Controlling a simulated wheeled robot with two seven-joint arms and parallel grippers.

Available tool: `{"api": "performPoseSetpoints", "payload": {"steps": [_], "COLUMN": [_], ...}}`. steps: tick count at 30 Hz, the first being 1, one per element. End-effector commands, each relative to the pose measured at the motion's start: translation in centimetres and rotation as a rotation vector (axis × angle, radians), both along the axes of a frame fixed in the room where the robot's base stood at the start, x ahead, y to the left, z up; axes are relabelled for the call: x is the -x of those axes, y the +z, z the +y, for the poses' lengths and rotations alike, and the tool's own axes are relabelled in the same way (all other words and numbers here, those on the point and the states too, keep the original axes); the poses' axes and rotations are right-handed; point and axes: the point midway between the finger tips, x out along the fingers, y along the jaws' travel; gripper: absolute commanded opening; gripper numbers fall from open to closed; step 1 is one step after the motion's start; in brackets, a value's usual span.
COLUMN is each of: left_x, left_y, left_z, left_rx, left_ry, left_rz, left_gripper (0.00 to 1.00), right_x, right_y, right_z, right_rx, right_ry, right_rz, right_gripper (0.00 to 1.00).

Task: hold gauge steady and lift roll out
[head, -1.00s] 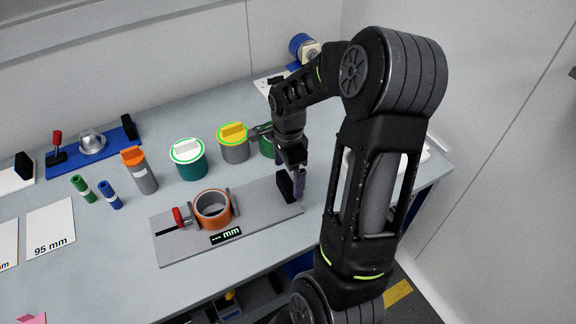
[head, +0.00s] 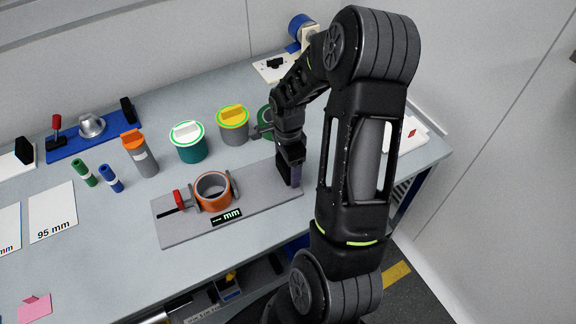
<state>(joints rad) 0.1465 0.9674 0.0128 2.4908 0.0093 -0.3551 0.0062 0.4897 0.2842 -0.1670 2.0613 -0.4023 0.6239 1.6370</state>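The gauge is a flat grey plate (head: 183,228) with a red-handled clamp (head: 178,199) and a small display reading dashes and "mm" (head: 227,216). The roll, an orange ring with a grey inside (head: 214,203), stands between the gauge's jaws. My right gripper (head: 290,178) points down at the plate's right end, where the black block stood in view earlier. That block is now hidden by the gripper, and I cannot tell whether the fingers are closed on it. My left gripper is out of view.
Behind the gauge stand an orange-lidded cylinder (head: 146,162), a white-lidded green tub (head: 192,150) and a yellow-lidded grey tub (head: 234,132). A blue fixture (head: 68,150) lies back left. A "95 mm" card (head: 52,213) lies left. Bench is clear between card and gauge.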

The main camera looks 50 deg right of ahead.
Motion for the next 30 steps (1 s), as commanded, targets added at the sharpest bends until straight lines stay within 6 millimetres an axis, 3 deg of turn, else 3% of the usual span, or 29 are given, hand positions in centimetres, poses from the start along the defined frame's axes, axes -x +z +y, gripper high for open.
{"api": "performPoseSetpoints", "payload": {"steps": [25,30], "left_x": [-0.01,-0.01], "left_y": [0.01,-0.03], "left_z": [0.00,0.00], "left_rx": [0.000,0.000], "left_ry": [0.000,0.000], "left_rz": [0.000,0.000], "left_gripper": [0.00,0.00], "right_x": [-0.01,-0.01], "right_y": [0.03,0.00], "right_z": [-0.03,-0.02], "right_rx": [0.000,0.000], "right_ry": [0.000,0.000], "right_rz": [0.000,0.000], "right_gripper": [0.05,0.04]}}
